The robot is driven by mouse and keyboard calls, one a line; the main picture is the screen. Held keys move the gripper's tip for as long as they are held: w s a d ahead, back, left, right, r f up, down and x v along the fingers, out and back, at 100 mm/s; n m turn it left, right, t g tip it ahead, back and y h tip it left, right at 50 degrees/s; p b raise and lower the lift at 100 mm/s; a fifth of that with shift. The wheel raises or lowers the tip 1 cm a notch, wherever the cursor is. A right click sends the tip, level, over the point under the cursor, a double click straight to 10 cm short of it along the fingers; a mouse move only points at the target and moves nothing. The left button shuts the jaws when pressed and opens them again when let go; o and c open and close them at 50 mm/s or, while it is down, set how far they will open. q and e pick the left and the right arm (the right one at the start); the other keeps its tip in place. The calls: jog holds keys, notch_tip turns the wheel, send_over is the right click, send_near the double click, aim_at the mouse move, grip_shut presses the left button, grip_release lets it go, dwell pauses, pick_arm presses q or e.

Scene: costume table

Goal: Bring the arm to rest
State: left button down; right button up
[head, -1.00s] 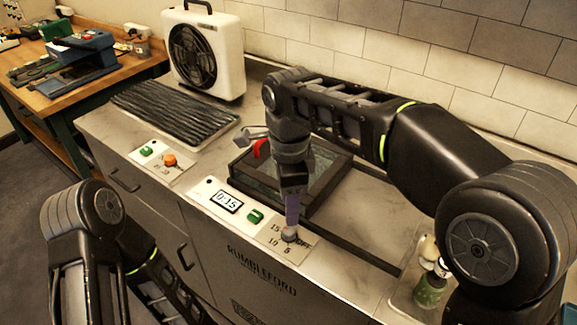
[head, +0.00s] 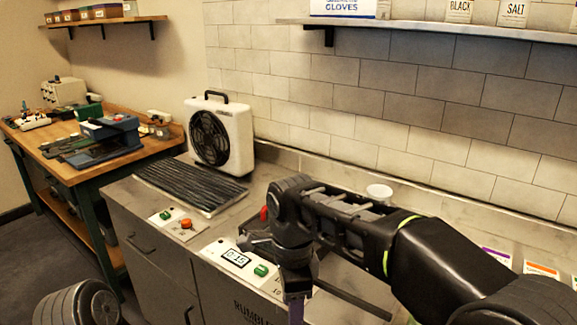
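My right arm comes in from the right and reaches over the counter (head: 350,262). Its wrist hangs down in front of the timer panel (head: 228,256), which reads 0:15. The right gripper (head: 297,312) points down at the bottom edge of the picture; its fingertips are cut off, so I cannot tell whether it is open or shut. Of my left arm only a rounded dark joint shows at the bottom left; its gripper is out of view. The dark-framed glass unit behind the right wrist is mostly hidden by the arm.
A white fan (head: 219,138) stands at the counter's back left, behind a black ridged mat (head: 190,187). A small panel (head: 177,224) has a green and an orange button. A wooden workbench (head: 60,170) is at left. A wall shelf (head: 430,27) holds boxes.

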jog(key=w+a+f+n+t+y, duration=0.2)
jog(key=w+a+f+n+t, duration=0.15)
jog(key=w+a+n, duration=0.35)
jog(key=s+d+f+n+y, duration=0.1)
jog(key=s+f+n+y, duration=0.15)
jog(key=f+n, duration=0.95)
pick_arm(q)
jog(key=shift+w, duration=0.35)
pick_arm(e)
jog(key=s+d+f+m+g, duration=0.1)
jog(key=s+d+f, duration=0.5)
jog(key=s+f, duration=0.6)
jog(key=s+d+f+m+g, duration=0.2)
jog(key=s+d+f+m, duration=0.2)
jog(key=s+f, duration=0.8)
jog(key=d, duration=0.2)
jog(key=shift+d, duration=0.3)
